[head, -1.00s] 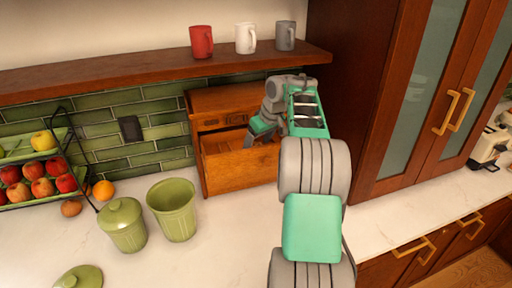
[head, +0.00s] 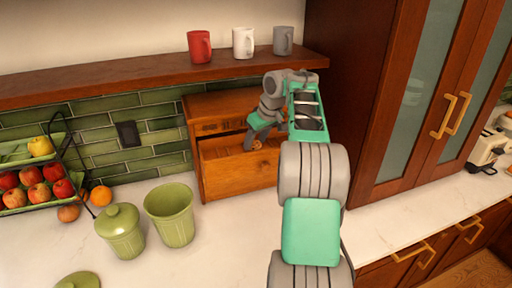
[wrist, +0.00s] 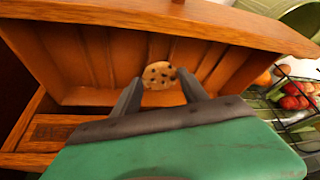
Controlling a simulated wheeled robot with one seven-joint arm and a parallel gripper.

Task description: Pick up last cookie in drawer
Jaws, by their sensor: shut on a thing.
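The cookie (wrist: 159,75) is round and tan with dark chips. It sits between the two fingertips of my gripper (wrist: 160,86) in the wrist view, and my gripper is shut on it. In the head view a small part of the cookie (head: 257,144) shows at the tip of my gripper (head: 252,142), just above the drawer's front. The wooden drawer (head: 240,172) is pulled out of a small wooden cabinet on the counter. In the wrist view, the drawer (wrist: 90,60) shows no other cookie in its visible part.
An open green canister (head: 171,213) and a lidded green canister (head: 121,231) stand left of the drawer. A loose green lid (head: 78,281) lies in front. A fruit rack (head: 40,178) is at far left. A shelf (head: 130,78) with mugs hangs above.

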